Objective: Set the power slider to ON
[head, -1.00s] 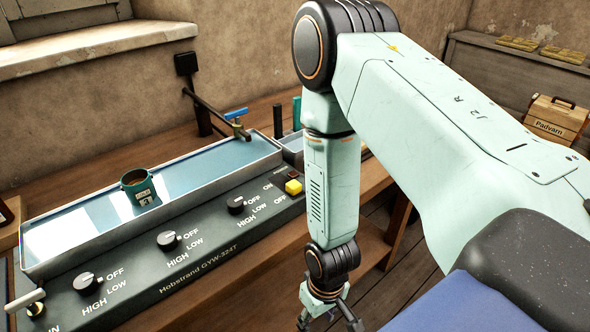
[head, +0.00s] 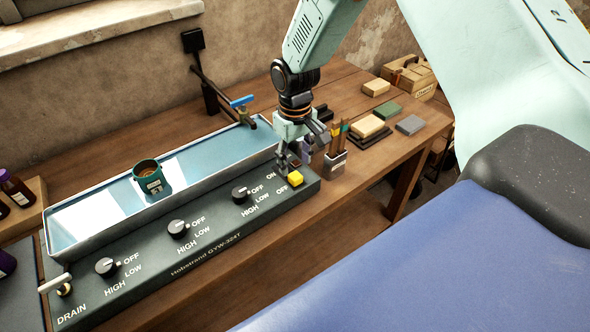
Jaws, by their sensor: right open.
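The power slider (head: 296,178) is a yellow block at the right end of the dark control panel (head: 150,285), between the printed words ON and OFF. It sits at the near end, beside OFF. My right gripper (head: 302,152) comes down from above and behind it, with its fingers open just beyond the slider. One finger hangs close to the slider's far side; I cannot tell whether it touches. The other finger points to the right. My left gripper is not in view.
A metal tray (head: 108,230) of liquid holding a green cup (head: 148,177) lies behind the panel. A blue-handled tap (head: 242,104) stands behind it. Right of the gripper is a brush holder (head: 335,165). Knobs (head: 178,229) line the panel.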

